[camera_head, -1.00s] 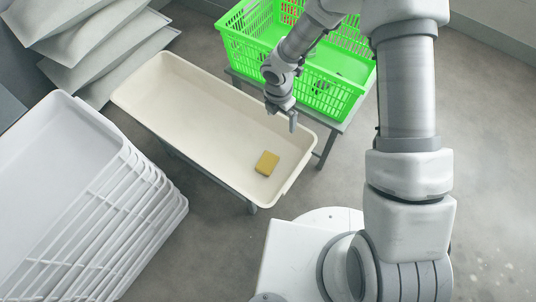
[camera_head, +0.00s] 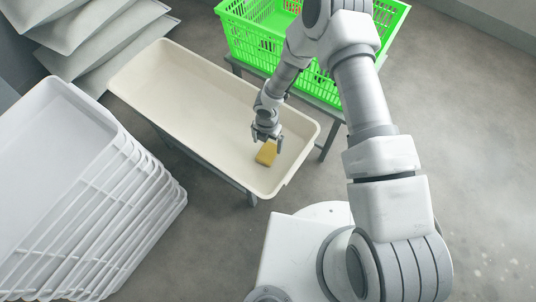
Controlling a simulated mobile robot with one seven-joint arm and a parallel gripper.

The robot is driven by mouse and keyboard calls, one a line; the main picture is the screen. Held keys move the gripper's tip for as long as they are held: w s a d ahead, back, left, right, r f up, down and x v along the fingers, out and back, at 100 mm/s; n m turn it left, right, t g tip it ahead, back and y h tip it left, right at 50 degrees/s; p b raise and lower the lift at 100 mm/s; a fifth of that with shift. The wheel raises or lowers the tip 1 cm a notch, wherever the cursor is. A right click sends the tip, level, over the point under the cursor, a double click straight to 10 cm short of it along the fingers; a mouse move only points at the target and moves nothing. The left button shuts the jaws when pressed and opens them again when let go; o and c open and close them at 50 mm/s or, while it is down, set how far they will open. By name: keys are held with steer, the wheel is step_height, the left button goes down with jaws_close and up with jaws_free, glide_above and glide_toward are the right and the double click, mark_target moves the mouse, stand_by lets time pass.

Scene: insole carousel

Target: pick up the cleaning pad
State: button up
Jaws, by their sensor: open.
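The cleaning pad (camera_head: 266,154) is a small yellow block lying on the floor of a long cream tray (camera_head: 190,135), near the tray's right end. My gripper (camera_head: 267,146) is open and points down over the pad. Its fingers overlap the pad's upper edge in the picture, hiding a little of it. From this one view I cannot tell whether the fingers touch the pad or hover above it.
A green crate (camera_head: 250,45) stands on a table behind the tray, with my arm passing in front of it. Most of the cream tray is empty.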

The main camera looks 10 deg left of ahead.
mark_target(268, 152)
step_height(268, 152, down, 6)
steer(key=shift+s+d+r+b, duration=0.1)
steer(key=shift+s+d+b, duration=0.05)
steer(key=shift+b, duration=0.95)
steer(key=c, duration=1.2)
steer(key=shift+r, duration=0.1)
